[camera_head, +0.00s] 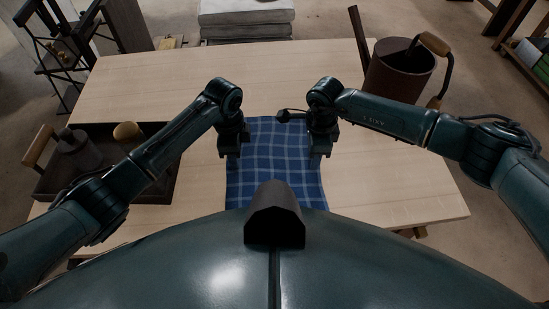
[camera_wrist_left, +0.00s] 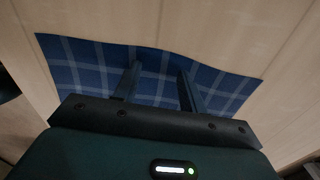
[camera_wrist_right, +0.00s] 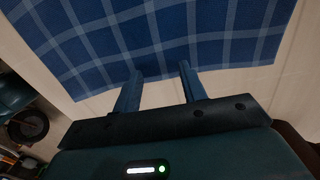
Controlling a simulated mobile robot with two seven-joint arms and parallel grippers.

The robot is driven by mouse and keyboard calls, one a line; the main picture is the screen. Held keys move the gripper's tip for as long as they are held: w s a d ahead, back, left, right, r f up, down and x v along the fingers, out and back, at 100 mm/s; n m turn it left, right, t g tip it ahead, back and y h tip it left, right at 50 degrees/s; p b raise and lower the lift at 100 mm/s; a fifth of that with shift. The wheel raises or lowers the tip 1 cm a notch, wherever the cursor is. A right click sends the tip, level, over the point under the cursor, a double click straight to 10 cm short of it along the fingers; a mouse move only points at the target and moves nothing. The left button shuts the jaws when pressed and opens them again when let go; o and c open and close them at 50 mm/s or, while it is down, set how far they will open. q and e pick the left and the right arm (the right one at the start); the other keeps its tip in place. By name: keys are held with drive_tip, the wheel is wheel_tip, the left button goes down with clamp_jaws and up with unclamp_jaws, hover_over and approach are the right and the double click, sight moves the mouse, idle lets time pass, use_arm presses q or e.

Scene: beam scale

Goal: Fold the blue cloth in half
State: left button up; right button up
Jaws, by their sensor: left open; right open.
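The blue checked cloth (camera_head: 270,165) lies spread flat on the wooden table, its near part hidden behind my own body in the head view. My left gripper (camera_head: 231,153) is open over the cloth's left edge. In the left wrist view its two fingers (camera_wrist_left: 157,82) are apart above the cloth (camera_wrist_left: 90,65), with nothing between them but cloth below. My right gripper (camera_head: 316,158) is open at the cloth's right edge. In the right wrist view its fingers (camera_wrist_right: 160,85) are apart, with their tips at the edge of the cloth (camera_wrist_right: 170,35). Whether either touches the cloth I cannot tell.
The wooden table (camera_head: 310,65) is clear beyond the cloth. A dark tray (camera_head: 160,190) with a dark lidded pot (camera_head: 80,152) stands at the left. A brown bucket (camera_head: 398,72) with a wooden handle stands at the back right.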

use_arm(q)
drive_tip(key=shift+f, duration=0.2)
use_arm(e)
drive_tip(key=shift+f, duration=0.25)
use_arm(q)
drive_tip(key=shift+r, duration=0.1)
drive_tip(key=shift+c, duration=0.3)
use_arm(e)
drive_tip(key=shift+r, duration=0.1)
drive_tip(key=shift+c, duration=0.3)
use_arm(q)
drive_tip(key=shift+c, duration=0.3)
use_arm(e)
drive_tip(key=shift+c, duration=0.3)
use_arm(q)
clamp_jaws()
use_arm(e)
clamp_jaws()
drive_tip(key=shift+r, duration=0.1)
